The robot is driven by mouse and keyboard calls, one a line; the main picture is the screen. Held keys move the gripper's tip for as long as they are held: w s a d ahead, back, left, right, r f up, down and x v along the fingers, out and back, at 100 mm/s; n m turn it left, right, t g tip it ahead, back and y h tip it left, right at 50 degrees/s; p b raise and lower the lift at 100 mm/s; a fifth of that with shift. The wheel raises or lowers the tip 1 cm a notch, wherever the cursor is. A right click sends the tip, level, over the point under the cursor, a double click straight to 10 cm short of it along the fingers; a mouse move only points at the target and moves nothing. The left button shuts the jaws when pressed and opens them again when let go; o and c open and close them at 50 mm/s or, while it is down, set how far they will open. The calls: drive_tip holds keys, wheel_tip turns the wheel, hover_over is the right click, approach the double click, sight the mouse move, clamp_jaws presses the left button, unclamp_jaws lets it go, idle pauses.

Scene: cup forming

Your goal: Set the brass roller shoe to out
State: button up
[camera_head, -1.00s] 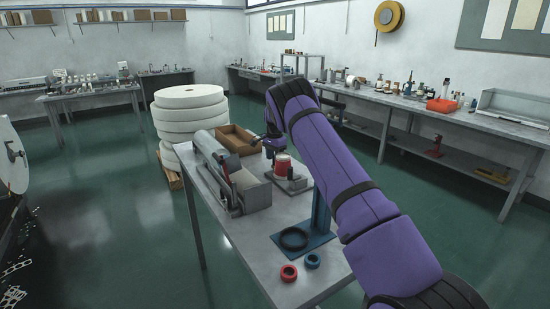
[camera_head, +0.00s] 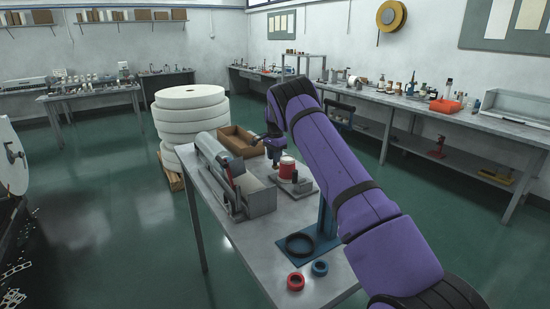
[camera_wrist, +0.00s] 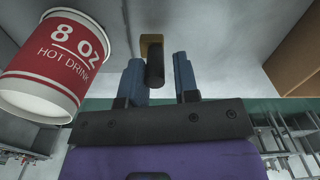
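In the wrist view, a small brass block (camera_wrist: 151,42) with a dark cylindrical piece (camera_wrist: 155,66) in front of it shows between my fingertips; this looks like the brass roller shoe. My gripper (camera_wrist: 159,68) is open, with one finger on each side of the dark piece. The left finger is close to it and a gap shows at the right finger. I cannot tell whether either touches. A red and white paper cup (camera_wrist: 58,62) marked "8 OZ HOT DRINK" is left of the fingers. In the head view, the cup (camera_head: 287,169) stands on a small fixture beside my gripper.
The metal table (camera_head: 265,238) holds a grey machine (camera_head: 232,175) left of the cup and an open brown box (camera_head: 237,141) behind. A blue stand base (camera_head: 316,245), a red ring (camera_head: 295,281) and a blue ring (camera_head: 320,268) lie near the front. Stacked white rolls (camera_head: 190,115) stand beyond the table.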

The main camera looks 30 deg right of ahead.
drive_tip(key=shift+o, duration=1.1)
wheel_tip(320, 180, up, 10)
drive_tip(key=shift+r, duration=0.4)
